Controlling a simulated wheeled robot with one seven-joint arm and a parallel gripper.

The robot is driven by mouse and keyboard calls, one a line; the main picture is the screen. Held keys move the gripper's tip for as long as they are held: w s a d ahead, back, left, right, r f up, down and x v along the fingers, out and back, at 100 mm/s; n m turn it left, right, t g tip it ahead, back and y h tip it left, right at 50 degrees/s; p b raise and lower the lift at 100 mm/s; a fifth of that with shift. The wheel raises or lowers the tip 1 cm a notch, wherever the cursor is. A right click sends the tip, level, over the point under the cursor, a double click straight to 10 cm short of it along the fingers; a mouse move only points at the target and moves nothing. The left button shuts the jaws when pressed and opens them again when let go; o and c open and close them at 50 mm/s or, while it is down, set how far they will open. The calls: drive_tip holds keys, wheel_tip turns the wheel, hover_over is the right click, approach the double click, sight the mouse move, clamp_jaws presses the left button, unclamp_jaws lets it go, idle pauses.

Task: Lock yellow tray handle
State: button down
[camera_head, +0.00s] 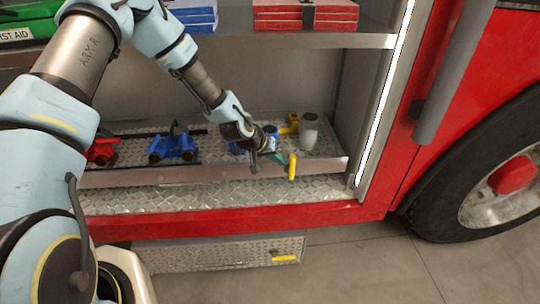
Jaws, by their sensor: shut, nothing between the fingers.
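A yellow handle (292,166) stands upright at the front lip of the diamond-plate tray (200,174), near its right end. My gripper (280,158) is shut and empty, just to the left of the yellow handle. A small gap seems to lie between fingertips and handle, but I cannot tell whether they touch. My arm comes in from the left and hides part of the tray and the things behind my gripper.
On the tray are red (101,151) and blue fittings (174,146), a yellow fitting (289,124) and a grey cylinder (309,131). A shelf with blue (195,16) and red cases (305,14) hangs above. A lower drawer has another yellow handle (285,258). A lit frame post (385,95) stands right.

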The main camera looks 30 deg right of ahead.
drive_tip(key=shift+s+d, duration=0.2)
